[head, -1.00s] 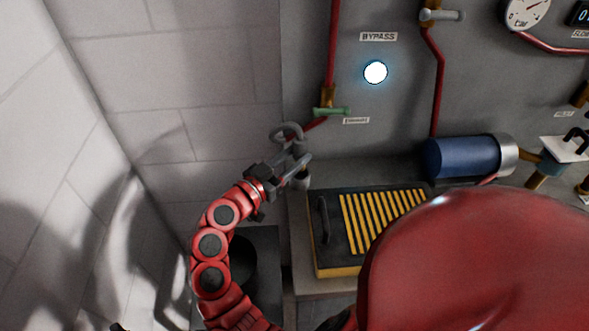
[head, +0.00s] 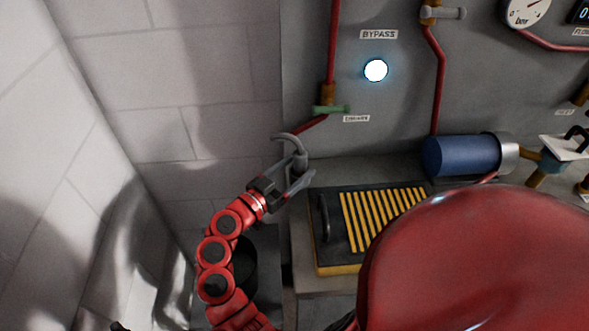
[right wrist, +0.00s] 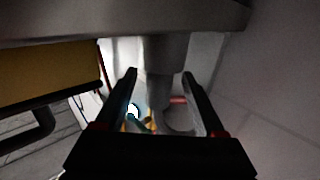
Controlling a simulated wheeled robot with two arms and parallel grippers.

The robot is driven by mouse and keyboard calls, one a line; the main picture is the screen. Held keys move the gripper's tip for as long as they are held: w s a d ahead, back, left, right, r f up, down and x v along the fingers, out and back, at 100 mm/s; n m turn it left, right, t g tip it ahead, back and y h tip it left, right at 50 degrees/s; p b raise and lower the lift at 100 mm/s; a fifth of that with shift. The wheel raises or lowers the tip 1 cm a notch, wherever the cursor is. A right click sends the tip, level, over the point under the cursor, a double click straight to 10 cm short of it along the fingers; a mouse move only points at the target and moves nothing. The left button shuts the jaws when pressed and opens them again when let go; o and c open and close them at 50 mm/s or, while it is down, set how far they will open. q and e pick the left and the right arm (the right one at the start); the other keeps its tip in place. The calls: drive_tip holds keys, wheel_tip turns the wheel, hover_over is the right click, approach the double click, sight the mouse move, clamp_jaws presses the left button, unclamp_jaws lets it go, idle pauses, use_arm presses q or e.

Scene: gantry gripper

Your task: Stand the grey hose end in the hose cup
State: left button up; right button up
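The grey hose end (head: 300,161) hangs upright below a curved grey hose at the left corner of the bench. In the right wrist view, which looks upside down, a wider grey cylinder at the bench, seemingly the hose cup (right wrist: 166,52), meets the narrower hose end (right wrist: 160,88). The hose end appears to stand in the cup; the fingers hide part of the join in the head view. My right gripper (head: 299,177) has its fingers apart on either side; in the right wrist view (right wrist: 160,76) a gap shows at the left finger. My left gripper is not in view.
A black and yellow slatted box (head: 333,262) sits on the bench just right of the gripper. A green valve handle (head: 332,109) and a lit white lamp (head: 375,70) are on the panel behind. A blue cylinder (head: 460,156) lies further right. A block wall stands left.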

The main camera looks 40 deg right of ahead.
drive_tip(key=shift+r+p, duration=0.35)
drive_tip(key=shift+p, duration=0.05)
drive_tip(key=b+v, duration=0.3)
drive_tip(key=v, duration=0.9)
drive_tip(key=shift+f, duration=0.2)
